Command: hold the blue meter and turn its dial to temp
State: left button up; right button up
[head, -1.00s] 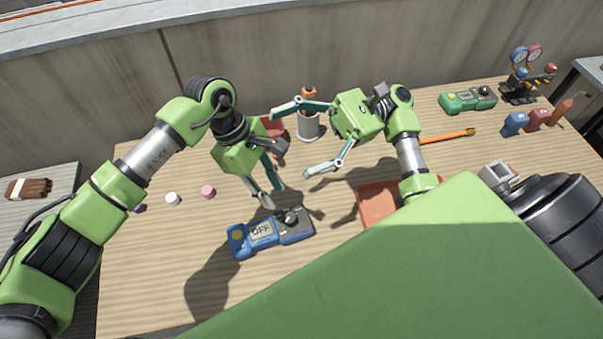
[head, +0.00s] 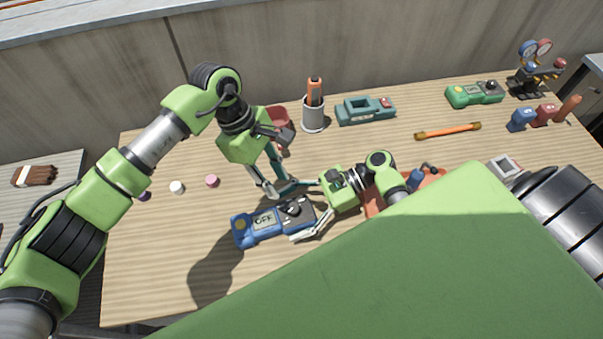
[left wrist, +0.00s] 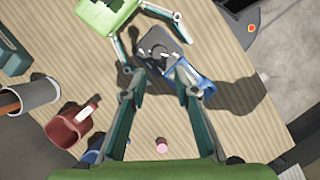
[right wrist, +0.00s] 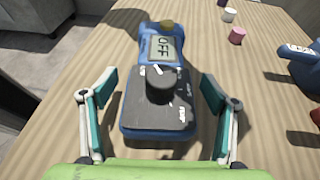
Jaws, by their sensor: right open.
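The blue meter (head: 258,231) lies flat on the wooden table, its display reading OFF. Its dark dial end (head: 294,211) points right. In the right wrist view the round black dial knob (right wrist: 160,85) is clear, with small white labels around it. My right gripper (head: 297,213) is open, its fingers on either side of the meter's dial end, with visible gaps in the right wrist view (right wrist: 160,107). My left gripper (head: 272,190) is open and points down, above and just behind the meter. In the left wrist view the meter (left wrist: 196,78) shows beyond its fingertips (left wrist: 160,82).
A red mug (head: 278,118), a grey cup (head: 313,121) and a teal device (head: 362,112) stand behind. A green meter (head: 473,95), an orange rod (head: 448,131) and a gauge set (head: 532,80) lie farther right. Small caps (head: 211,181) lie left. The table's front left is clear.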

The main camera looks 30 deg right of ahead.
aim_at(278, 219)
jog(key=shift+x, duration=1.55)
